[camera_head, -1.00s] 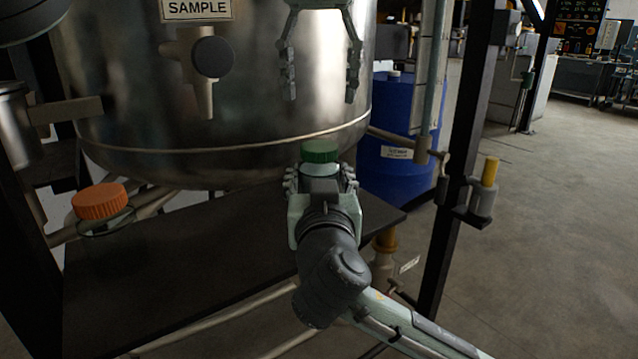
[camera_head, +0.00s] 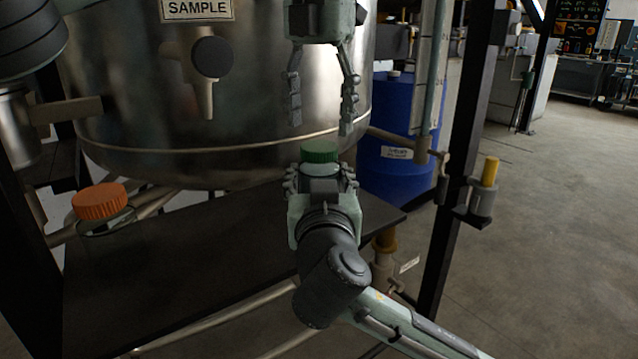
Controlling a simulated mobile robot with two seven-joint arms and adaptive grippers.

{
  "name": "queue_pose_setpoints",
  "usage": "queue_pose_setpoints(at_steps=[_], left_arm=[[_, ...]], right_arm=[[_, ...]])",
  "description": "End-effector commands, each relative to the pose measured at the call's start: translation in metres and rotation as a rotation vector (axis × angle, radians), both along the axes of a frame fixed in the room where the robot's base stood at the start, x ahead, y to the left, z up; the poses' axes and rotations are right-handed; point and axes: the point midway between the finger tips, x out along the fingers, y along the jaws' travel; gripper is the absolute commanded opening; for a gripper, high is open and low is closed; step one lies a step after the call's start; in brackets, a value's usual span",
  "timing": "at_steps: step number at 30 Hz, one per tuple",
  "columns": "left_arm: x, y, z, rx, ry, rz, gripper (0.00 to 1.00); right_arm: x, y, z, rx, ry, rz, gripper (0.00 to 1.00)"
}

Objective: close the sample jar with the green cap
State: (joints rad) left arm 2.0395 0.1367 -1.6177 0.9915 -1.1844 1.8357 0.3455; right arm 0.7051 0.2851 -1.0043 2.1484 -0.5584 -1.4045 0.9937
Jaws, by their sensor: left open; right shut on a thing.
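The sample jar (camera_head: 320,170) is upright, with its lower part hidden by my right gripper. The green cap (camera_head: 319,151) sits on top of the jar's mouth; I cannot tell how tightly it is seated. My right gripper (camera_head: 320,180) is shut on the jar and holds it in front of the steel vessel. My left gripper (camera_head: 320,128) is open and empty, pointing down just above the green cap, with one finger on each side of it and not touching it.
The large steel vessel (camera_head: 240,110) with its sample valve (camera_head: 212,57) stands close behind. An orange-capped jar (camera_head: 100,202) is at the left. A dark shelf (camera_head: 170,265) lies below. A blue drum (camera_head: 405,165) and a yellow-topped bottle (camera_head: 487,185) are at the right.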

Motion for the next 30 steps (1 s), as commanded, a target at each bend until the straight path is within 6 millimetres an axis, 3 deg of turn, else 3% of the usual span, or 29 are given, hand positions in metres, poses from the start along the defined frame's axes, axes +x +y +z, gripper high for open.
queue_pose_setpoints(at_steps=[8, 19, 30], left_arm=[[0.0, 0.0, -0.033, 0.001, 0.001, 0.0, 0.65], [0.0, 0.0, -0.037, -0.001, 0.001, 0.001, 0.65], [0.0, 0.0, -0.037, -0.001, 0.0, 0.001, 0.19]], right_arm=[[0.0, 0.0, 0.0, 0.0, 0.0, 0.0, 0.0], [0.0, 0.0, 0.0, 0.0, 0.0, 0.0, 0.0], [0.0, 0.0, 0.0, 0.0, 0.0, 0.0, 0.0]])
